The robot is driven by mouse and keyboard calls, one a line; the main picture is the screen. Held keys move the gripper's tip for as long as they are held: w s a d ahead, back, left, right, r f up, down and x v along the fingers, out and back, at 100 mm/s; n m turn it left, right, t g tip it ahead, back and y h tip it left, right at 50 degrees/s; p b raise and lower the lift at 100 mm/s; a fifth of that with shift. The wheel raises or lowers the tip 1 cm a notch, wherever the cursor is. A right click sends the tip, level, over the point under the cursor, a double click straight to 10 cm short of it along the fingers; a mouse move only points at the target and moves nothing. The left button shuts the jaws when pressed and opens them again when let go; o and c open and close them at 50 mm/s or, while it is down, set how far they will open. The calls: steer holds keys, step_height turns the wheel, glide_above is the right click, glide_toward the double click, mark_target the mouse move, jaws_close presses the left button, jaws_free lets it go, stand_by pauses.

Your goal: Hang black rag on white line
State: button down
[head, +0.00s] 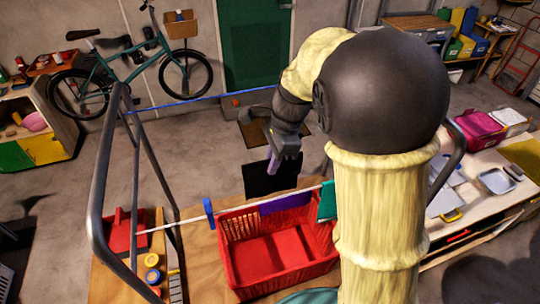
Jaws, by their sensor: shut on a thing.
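The black rag (258,180) hangs down from my gripper (274,163), which is shut on it. The rag's lower edge shows just above the white line (238,206) in the picture, and I cannot tell whether they touch. The white line runs across the rack from lower left to right. It carries a blue item (208,211), a purple cloth (285,203) and a green cloth (327,202). My arm hides the line's right end.
A blue line (200,98) spans the rack farther back. A red basket (232,270) stands under the white line. Metal rack bars (103,175) rise at left. Tools and jars (152,276) lie at lower left. A bench (500,190) with trays stands right.

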steer(key=shift+s+d, duration=0.2)
steer(key=shift+s, duration=0.5)
steer(key=shift+s+d, duration=0.2)
steer(key=shift+s, duration=0.55)
steer(key=shift+s+d, duration=0.2)
steer(key=shift+s, duration=0.5)
steer(key=shift+s+f+b, duration=0.15)
steer(key=shift+f+b, duration=0.15)
steer(key=shift+f, duration=0.25)
steer(key=shift+w+d+b+x, duration=0.1)
steer(key=shift+d+b+x, duration=0.15)
steer(key=shift+b+x, duration=0.65)
steer(key=shift+w+d+b+x, duration=0.1)
steer(key=shift+d+b+x, duration=0.3)
steer(key=shift+x, duration=0.95)
steer(key=shift+w+d+b+x, duration=0.1)
steer(key=shift+b+x, duration=0.75)
steer(key=shift+x, duration=0.25)
steer(key=shift+f, duration=0.2)
steer(key=c, duration=1.4)
jaws_free()
steer(key=shift+o, duration=0.2)
steer(key=shift+r, duration=0.1)
